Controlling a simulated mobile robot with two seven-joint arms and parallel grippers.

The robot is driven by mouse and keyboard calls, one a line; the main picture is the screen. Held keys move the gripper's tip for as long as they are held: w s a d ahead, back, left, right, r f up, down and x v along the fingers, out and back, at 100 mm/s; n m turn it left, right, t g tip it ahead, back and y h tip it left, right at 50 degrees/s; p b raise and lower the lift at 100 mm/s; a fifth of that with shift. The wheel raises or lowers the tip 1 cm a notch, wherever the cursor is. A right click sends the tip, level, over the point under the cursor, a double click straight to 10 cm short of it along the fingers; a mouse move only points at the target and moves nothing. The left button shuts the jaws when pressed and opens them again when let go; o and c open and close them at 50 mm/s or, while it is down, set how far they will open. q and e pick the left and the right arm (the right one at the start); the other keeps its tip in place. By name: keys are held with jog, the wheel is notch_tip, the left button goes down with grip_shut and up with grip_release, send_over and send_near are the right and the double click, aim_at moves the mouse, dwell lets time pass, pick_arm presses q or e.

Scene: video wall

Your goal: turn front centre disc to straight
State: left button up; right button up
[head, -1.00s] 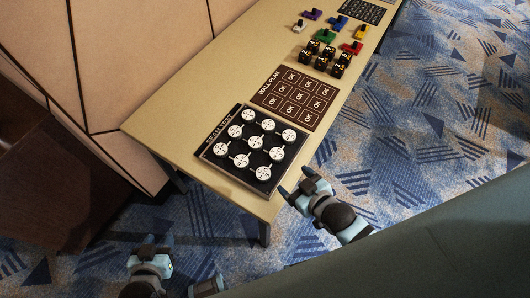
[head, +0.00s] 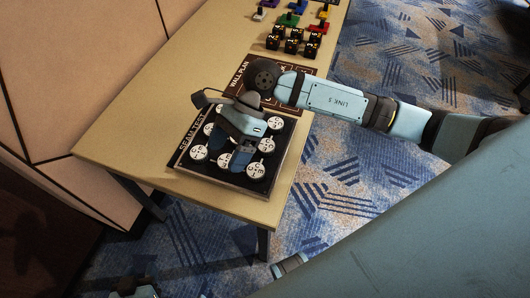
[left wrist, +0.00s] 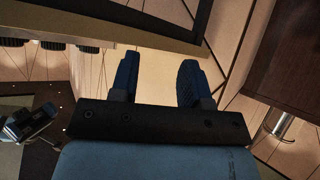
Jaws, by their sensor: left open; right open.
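The dark seam test board (head: 183,161) lies near the table's front end, with rows of white marked discs. Discs show along its near edge, at the left (head: 199,152) and right (head: 256,170); another disc (head: 266,145) shows on its right side. My right gripper (head: 231,150) is open, pointing down over the board's middle, and hides several discs. Its finger partly covers the near-edge middle disc (head: 224,160); I cannot tell whether it touches it. My left gripper (head: 130,288) is low at the bottom edge, away from the table; its open, empty fingers show in the left wrist view (left wrist: 157,82).
The brown wall plan board (head: 238,88) lies behind the seam test board, partly covered by my right arm. Black numbered blocks (head: 292,41) and coloured pieces (head: 290,20) stand further back. Bare tabletop (head: 135,125) is on the left.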

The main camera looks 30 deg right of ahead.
jog(key=w+d+f+n+t+h+b, duration=0.1)
jog(key=w+d+f+h, duration=0.2)
jog(key=d+h, duration=0.15)
jog(key=n+t+h+b, duration=0.1)
jog(key=t+h+b, duration=0.1)
jog(key=h, duration=0.2)
send_over(266, 146)
pick_arm(q)
jog(key=f, duration=0.3)
jog(key=shift+w+d, duration=0.1)
jog(key=shift+w, duration=0.15)
pick_arm(e)
notch_tip(266, 146, down, 13)
jog(key=shift+r, duration=0.2)
pick_arm(q)
jog(key=shift+s+f, duration=0.1)
jog(key=shift+f, duration=0.1)
pick_arm(e)
jog(key=c, duration=0.9)
